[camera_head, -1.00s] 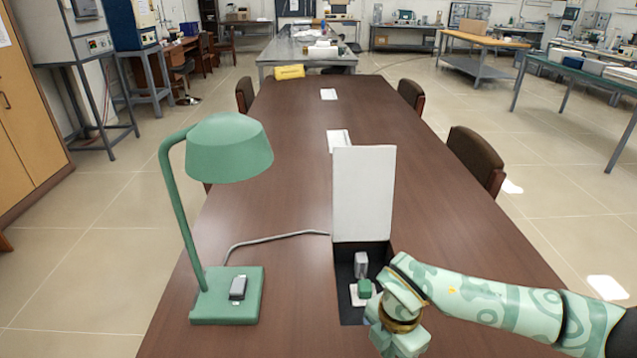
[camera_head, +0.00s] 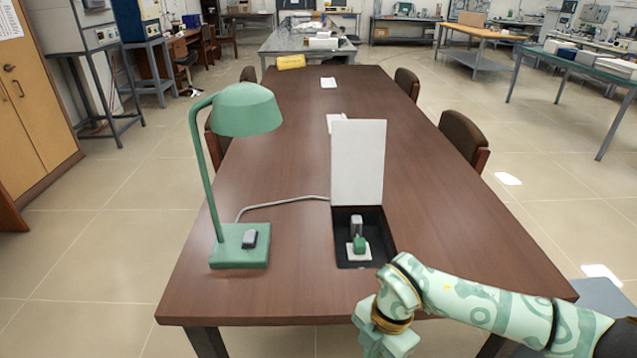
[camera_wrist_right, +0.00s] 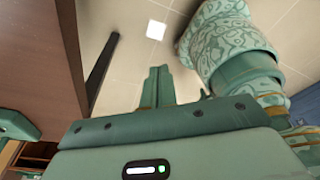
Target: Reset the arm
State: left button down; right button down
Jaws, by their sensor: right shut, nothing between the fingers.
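My right arm (camera_head: 480,303) comes in from the right in the head view. Its wrist hangs in front of the table's near right edge, and the fingers are cut off by the bottom of the picture. In the right wrist view, my right gripper (camera_wrist_right: 158,86) has its two green fingers together, with nothing between them, over the tiled floor. My left gripper is not in view.
The brown table (camera_head: 290,295) has its near edge just beyond my right wrist. On it stand a green lamp (camera_head: 245,110) and an open-lidded black box (camera_head: 378,230) holding a green-and-grey plug-like part (camera_head: 358,240). A chair (camera_head: 463,140) stands to the right.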

jog(key=a+f+m+t+y+p, duration=0.15)
jog(key=a+f+m+y, duration=0.3)
jog(key=a+y, duration=0.65)
jog(key=s+d+f+m+t+h, duration=0.4)
jog(key=d+f+m, duration=0.2)
jog(key=d+f, duration=0.3)
jog(key=s+d+f+m+t+h, duration=0.3)
jog(key=s+d+f+m+t, duration=0.3)
jog(key=f, duration=0.6)
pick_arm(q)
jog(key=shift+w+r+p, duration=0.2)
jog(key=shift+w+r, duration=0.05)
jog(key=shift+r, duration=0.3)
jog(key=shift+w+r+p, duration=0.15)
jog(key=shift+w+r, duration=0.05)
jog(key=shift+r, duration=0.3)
pick_arm(e)
jog(key=s+d+f+m+g+h, duration=0.1)
jog(key=s+d+f+g+h, duration=0.1)
jog(key=s, duration=0.9)
jog(key=s+d+f+m+g+h, duration=0.2)
jog(key=s+d+f+g, duration=0.2)
jog(key=s, duration=0.8)
jog(key=s+d+f+m+g+h, duration=0.2)
jog(key=s+d+f+g, duration=0.2)
jog(key=s, duration=0.8)
jog(key=shift+s+d+f, duration=0.25)
jog(key=shift+d+f, duration=0.15)
jog(key=shift+d, duration=0.3)
